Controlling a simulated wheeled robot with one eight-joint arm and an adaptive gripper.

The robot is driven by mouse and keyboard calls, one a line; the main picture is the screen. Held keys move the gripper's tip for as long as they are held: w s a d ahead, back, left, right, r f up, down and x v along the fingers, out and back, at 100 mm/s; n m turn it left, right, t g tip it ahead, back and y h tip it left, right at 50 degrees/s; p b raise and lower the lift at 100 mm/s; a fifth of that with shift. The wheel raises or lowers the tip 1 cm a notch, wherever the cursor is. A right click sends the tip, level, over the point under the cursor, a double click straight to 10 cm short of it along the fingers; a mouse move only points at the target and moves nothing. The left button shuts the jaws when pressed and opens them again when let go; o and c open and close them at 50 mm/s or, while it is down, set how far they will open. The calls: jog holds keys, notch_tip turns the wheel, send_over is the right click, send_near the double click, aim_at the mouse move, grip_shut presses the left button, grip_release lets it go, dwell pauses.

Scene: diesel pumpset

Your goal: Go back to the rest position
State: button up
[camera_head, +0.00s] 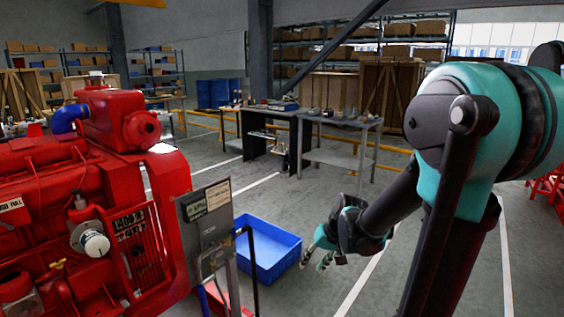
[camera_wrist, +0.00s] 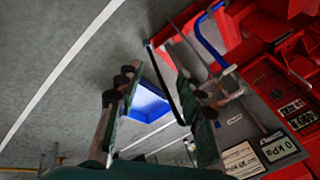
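My gripper (camera_head: 322,258) hangs on my teal and dark arm at the right of the head view, beside the blue bin. In the wrist view my gripper (camera_wrist: 155,84) shows two fingers spread apart with nothing between them. The blue bin (camera_head: 262,245) stands on the floor and looks empty where its inside shows. Part of the bin (camera_wrist: 150,103) shows between the fingers in the wrist view, farther off.
A black workbench (camera_head: 262,135) and a grey table (camera_head: 338,160) with small items stand behind the bin. A yellow rail (camera_head: 205,127) runs at the back. A thin dark handle frame (camera_head: 250,270) stands by the panel. The floor (camera_head: 330,215) right of the bin looks clear.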

jog(key=s+d+f+t+h, duration=0.1)
jog(key=s+d+f+h, duration=0.1)
jog(key=s+d, duration=0.7)
jog(key=shift+s+f+t+h, duration=0.2)
jog(key=shift+s+t+h, duration=0.1)
jog(key=shift+s+h, duration=0.65)
jog(key=shift+s, duration=0.1)
